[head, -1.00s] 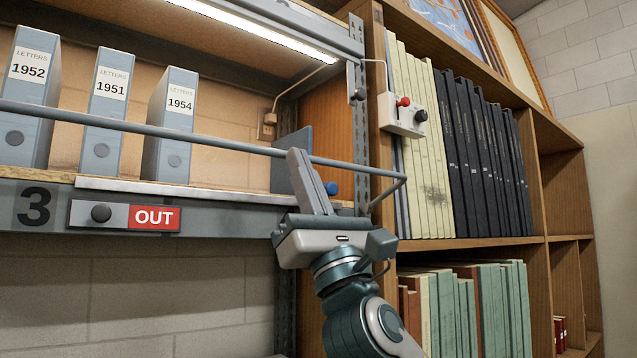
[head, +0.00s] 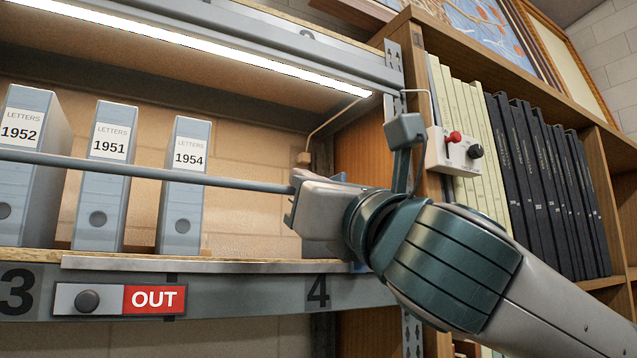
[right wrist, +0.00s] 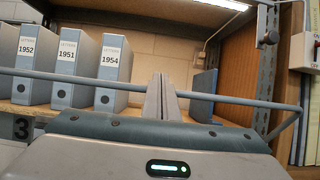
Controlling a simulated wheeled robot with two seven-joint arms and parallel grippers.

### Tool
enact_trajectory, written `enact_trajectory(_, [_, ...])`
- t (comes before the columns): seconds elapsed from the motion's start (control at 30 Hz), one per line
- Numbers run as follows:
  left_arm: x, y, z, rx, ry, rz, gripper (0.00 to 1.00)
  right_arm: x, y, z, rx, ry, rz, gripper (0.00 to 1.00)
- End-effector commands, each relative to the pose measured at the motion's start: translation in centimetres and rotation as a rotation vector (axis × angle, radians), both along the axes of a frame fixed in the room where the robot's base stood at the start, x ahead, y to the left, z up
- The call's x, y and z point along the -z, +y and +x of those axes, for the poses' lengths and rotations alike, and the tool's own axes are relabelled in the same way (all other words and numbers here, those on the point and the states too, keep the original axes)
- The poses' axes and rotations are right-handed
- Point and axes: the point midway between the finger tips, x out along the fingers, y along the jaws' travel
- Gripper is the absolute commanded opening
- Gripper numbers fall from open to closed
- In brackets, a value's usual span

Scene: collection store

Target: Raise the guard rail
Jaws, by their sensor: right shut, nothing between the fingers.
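The guard rail (head: 130,170) is a thin grey bar across the front of the shelf, passing in front of the lower part of the binders' faces. In the right wrist view the rail (right wrist: 235,102) bends down at its right end into a side arm (right wrist: 285,125). My right gripper (right wrist: 162,97) is shut and empty, its fingers upright right at the rail; I cannot tell whether they touch it. My left gripper is not in view.
Blue-grey binders (head: 182,190) stand on the shelf behind the rail. The shelf edge (head: 225,290) carries an OUT sign (head: 152,299). A white box (head: 455,150) with red and black knobs is on the right post. A lit strip (head: 230,50) runs above.

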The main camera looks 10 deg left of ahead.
Motion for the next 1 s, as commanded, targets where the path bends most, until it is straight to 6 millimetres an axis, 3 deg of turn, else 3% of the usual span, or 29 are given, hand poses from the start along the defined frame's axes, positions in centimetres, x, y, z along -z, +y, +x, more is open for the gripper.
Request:
enact_trajectory(0.27, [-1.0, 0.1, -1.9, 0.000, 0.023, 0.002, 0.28, -1.4, 0.9, 0.8, 0.000, 0.130, -0.095, 0.00])
enact_trajectory(0.5, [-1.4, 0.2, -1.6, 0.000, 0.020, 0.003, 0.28, -2.1, 1.8, 1.8, -0.001, 0.301, -0.217, 0.00])
enact_trajectory(1.0, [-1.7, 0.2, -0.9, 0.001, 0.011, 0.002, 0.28, -3.1, 3.3, 3.9, -0.004, 0.453, -0.328, 0.00])
